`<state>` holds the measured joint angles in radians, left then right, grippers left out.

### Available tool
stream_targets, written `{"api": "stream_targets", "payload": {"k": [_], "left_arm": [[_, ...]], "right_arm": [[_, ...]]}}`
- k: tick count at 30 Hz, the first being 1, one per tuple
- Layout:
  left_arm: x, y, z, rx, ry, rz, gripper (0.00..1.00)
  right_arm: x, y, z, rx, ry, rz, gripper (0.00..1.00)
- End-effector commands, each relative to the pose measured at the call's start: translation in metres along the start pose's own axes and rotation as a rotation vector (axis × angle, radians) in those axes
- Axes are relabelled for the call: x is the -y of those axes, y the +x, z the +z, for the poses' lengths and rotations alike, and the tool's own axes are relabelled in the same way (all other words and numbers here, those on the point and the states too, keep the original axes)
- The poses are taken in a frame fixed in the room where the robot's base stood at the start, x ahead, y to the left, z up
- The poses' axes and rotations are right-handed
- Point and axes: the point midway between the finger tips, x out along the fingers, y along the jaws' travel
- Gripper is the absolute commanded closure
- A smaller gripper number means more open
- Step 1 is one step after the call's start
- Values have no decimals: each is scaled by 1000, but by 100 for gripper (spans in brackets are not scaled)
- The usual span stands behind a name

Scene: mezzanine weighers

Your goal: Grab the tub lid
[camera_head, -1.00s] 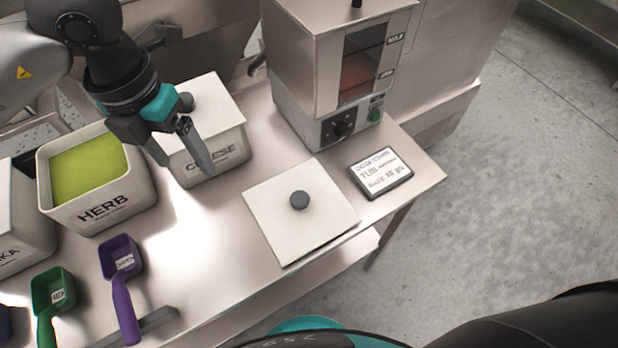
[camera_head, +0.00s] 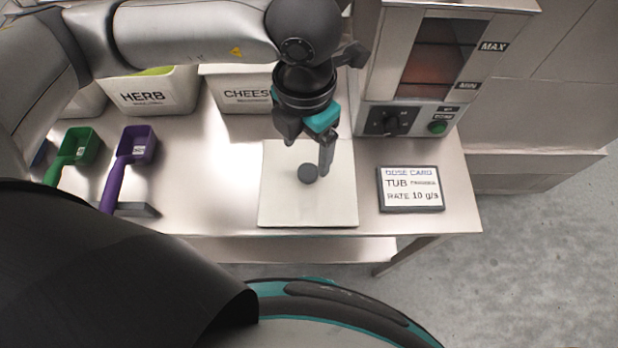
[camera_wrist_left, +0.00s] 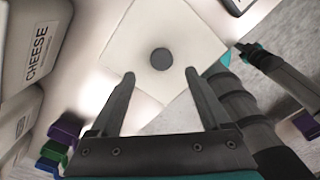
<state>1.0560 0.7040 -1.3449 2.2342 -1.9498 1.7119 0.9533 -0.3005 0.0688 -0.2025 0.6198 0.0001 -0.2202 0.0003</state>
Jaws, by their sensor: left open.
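The tub lid (camera_head: 285,205) is a flat, pale square plate lying on the steel bench. Its round dark knob (camera_head: 308,173) stands up near the middle. My left gripper (camera_head: 312,162) is open and empty over the lid, close to the knob. In the left wrist view the lid (camera_wrist_left: 125,45) lies beyond the fingertips, and the knob (camera_wrist_left: 160,59) is centred ahead of the gap between them. I cannot tell the exact height above it. A dark and teal part at the right of the wrist view may be my right gripper (camera_wrist_left: 248,50); its fingers are unclear.
A cheese tub (camera_head: 240,98) and a herb tub (camera_head: 150,100) stand behind and left. A dose card (camera_head: 410,190) lies right of the lid, before the dosing machine (camera_head: 400,120). Purple (camera_head: 135,150) and green (camera_head: 75,150) scoops lie left. The bench's front edge is near the lid.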

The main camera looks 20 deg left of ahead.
Motion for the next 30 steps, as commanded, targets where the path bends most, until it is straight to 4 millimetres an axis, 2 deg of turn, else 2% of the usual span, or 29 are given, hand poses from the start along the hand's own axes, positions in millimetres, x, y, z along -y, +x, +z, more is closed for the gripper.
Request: {"api": "stream_targets", "payload": {"k": [1,3,10,18,27,30], "left_arm": [[0,10,0,-3,-1,-1,19],[0,18,0,-2,0,0,19],[0,34,0,-2,0,0,19],[2,72,0,-2,-1,0,19],[2,77,0,1,0,0,19],[2,77,0,1,0,0,29]], "right_arm": [[-1,3,0,0,0,1,100],[-2,4,0,-1,0,3,100],[-14,7,0,-5,-2,19,100],[-28,15,-8,-20,1,36,100],[-29,15,-18,-35,2,38,100],[-29,15,-18,-34,1,38,100]]}}
